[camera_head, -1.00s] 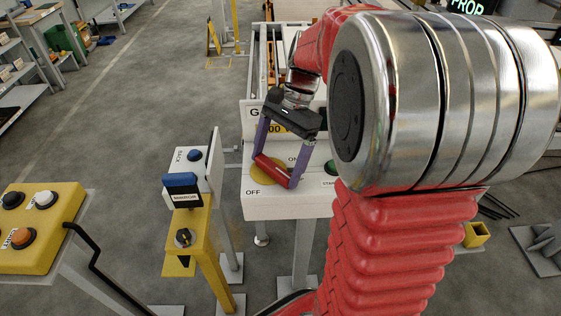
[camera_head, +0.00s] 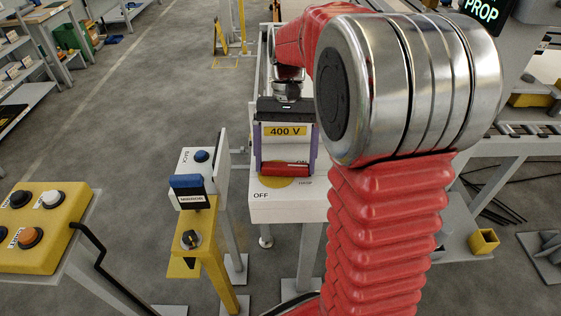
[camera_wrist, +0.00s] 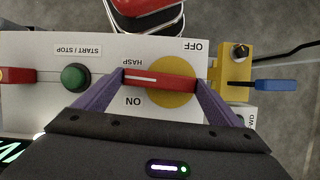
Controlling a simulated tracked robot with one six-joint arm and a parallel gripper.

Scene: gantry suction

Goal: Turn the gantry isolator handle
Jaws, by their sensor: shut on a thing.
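The isolator handle is a red bar (camera_head: 285,168) with a white stripe, set on a yellow disc (camera_head: 268,183) on the white gantry panel. It lies nearly level across the picture. My gripper (camera_head: 287,164) is shut on it, one purple finger at each end. In the wrist view the handle (camera_wrist: 160,79) spans between the two fingers, over the yellow disc (camera_wrist: 170,98). The OFF label (camera_head: 261,196) is at the disc's lower left. The ON label is partly hidden by a finger in the head view and clear in the wrist view (camera_wrist: 133,101).
A green START/STOP button (camera_wrist: 75,77) sits beside the handle on the panel. A yellow post with a black knob (camera_head: 190,239) and a blue-topped switch (camera_head: 187,181) stands left of the panel. A yellow button box (camera_head: 38,226) is further left.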

